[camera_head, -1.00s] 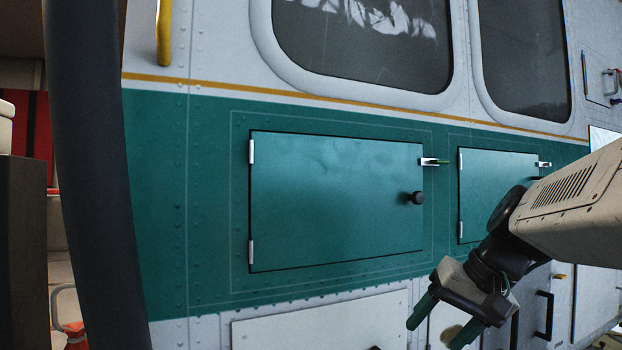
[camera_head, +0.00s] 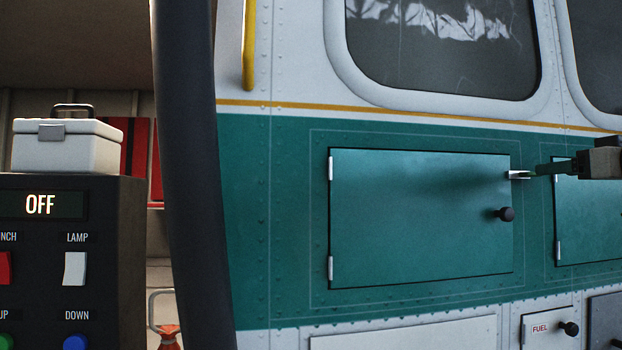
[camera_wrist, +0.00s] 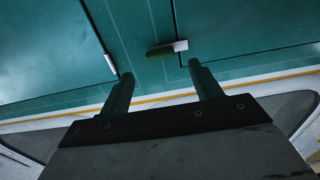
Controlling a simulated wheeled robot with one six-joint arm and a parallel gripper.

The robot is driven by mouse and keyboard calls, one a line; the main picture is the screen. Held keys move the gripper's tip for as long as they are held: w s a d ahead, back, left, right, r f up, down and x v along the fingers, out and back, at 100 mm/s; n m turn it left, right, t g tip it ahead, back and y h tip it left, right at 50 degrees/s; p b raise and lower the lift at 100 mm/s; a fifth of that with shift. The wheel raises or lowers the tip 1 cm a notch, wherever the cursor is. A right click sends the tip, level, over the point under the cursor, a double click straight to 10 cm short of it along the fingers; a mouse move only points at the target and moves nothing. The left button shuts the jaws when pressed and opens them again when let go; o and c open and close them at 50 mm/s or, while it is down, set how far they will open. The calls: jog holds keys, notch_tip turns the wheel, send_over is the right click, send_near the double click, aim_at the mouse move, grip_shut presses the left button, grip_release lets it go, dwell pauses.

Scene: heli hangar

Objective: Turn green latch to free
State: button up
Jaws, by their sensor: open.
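The latch (camera_head: 517,175) is a small silver bar with a green end, at the upper right edge of the closed green hatch door (camera_head: 420,225). It lies about level, its silver part reaching across the door edge. My gripper (camera_head: 537,170) is just right of it in the head view, partly hiding the green end. In the wrist view, the latch (camera_wrist: 165,48) shows whole, green end left and silver end right. The latch sits just beyond the fingertips; I cannot tell any contact.
A black knob (camera_head: 505,214) sticks out below the latch. A second green hatch (camera_head: 590,220) lies to the right. A dark post (camera_head: 185,180) stands at left, near a control box (camera_head: 120,260) reading OFF and a white case (camera_head: 66,150). A window (camera_head: 440,50) is above.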

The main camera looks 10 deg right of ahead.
aim_at(526, 174)
jog(key=w, duration=0.5)
jog(key=c, duration=1)
